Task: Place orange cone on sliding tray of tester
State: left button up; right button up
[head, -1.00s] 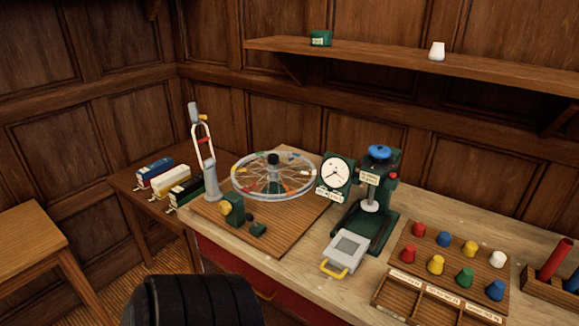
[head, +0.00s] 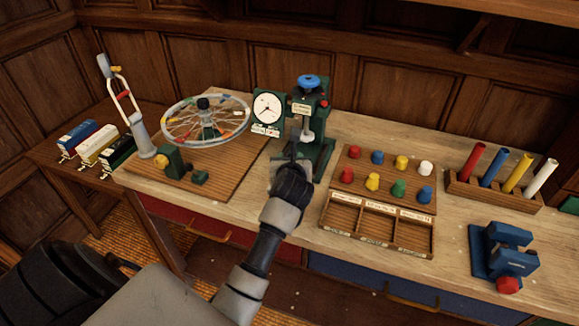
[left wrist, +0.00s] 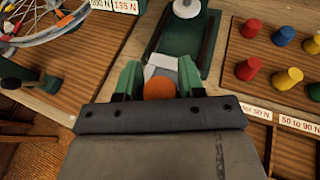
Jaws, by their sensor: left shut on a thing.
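The orange cone (left wrist: 160,89) is between the green fingers of my left gripper (left wrist: 159,79) in the left wrist view, and the gripper is shut on it. In the head view my left gripper (head: 294,158) is in front of the green tester (head: 312,112), with its dial (head: 267,108) and blue knob. The cone is hidden there. The grey sliding tray (left wrist: 164,64) shows just beyond the cone in the left wrist view; the gripper hides most of it. I cannot tell whether the cone touches the tray. My right gripper is not in view.
A rack of several coloured cones (head: 411,162) with a sectioned box (head: 376,232) stands right of the tester. A spoked wheel (head: 206,120) on a board is at the left. A blue vise (head: 503,252) and coloured tubes (head: 490,172) are further right.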

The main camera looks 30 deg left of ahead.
pick_arm(q)
jog(key=x, duration=0.3)
jog(key=f+x, duration=0.1)
jog(key=x, duration=0.3)
jog(key=shift+s+d+f, duration=0.1)
jog(key=shift+s+d, duration=0.05)
jog(key=shift+s, duration=0.05)
jog(key=shift+w+a+f, duration=0.2)
jog(key=shift+w+f, duration=0.1)
jog(key=shift+f, duration=1.95)
jog(key=shift+f, duration=0.15)
jog(key=o, duration=0.9)
